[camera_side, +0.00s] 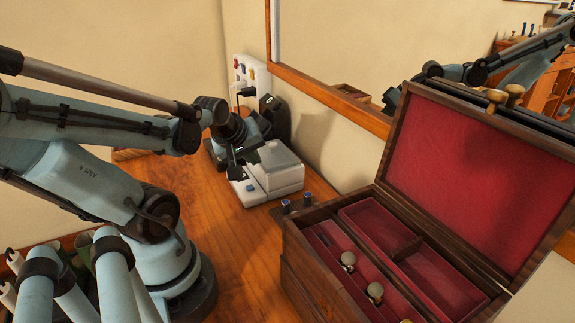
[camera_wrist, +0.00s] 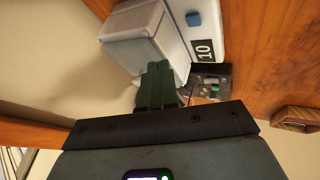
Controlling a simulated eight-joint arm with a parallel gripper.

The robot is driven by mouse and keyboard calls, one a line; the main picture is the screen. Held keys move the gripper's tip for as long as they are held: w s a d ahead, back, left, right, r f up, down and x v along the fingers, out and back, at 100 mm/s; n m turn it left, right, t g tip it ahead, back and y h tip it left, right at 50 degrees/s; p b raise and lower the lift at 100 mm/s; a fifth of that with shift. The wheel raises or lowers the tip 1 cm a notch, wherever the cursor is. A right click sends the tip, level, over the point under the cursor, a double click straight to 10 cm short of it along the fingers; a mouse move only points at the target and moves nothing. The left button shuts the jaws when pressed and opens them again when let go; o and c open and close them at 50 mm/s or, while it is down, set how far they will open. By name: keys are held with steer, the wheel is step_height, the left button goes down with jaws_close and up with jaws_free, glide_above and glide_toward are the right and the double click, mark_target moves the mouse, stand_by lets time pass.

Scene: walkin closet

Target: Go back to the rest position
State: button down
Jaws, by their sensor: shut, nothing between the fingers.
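My gripper (camera_side: 246,158) is over the wooden table, beside and above a white boxy device with a blue button (camera_side: 273,170). In the wrist view the dark green fingers of my gripper (camera_wrist: 157,72) are together and hold nothing. The white device (camera_wrist: 158,35) is just beyond them in that view, with a blue button and a label reading 10. Whether the fingers touch the device I cannot tell.
An open wooden box (camera_side: 322,254) with red lining and several round-topped items stands at the right. A white panel with coloured parts (camera_side: 243,72) is by the wall. A mirror (camera_side: 345,45) hangs behind. Bare table (camera_side: 238,240) lies between my base and the box.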

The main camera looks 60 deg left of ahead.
steer(key=w+d+r+m+h, duration=0.2)
steer(key=d+m, duration=0.5)
steer(key=d, duration=0.2)
steer(key=w+d+r+m+t+h, duration=0.1)
steer(key=w+d+m+h, duration=0.1)
steer(key=d+m, duration=0.6)
steer(key=shift+w+d+r+m, duration=0.35)
steer(key=shift+w+d, duration=0.2)
steer(key=shift+d, duration=0.15)
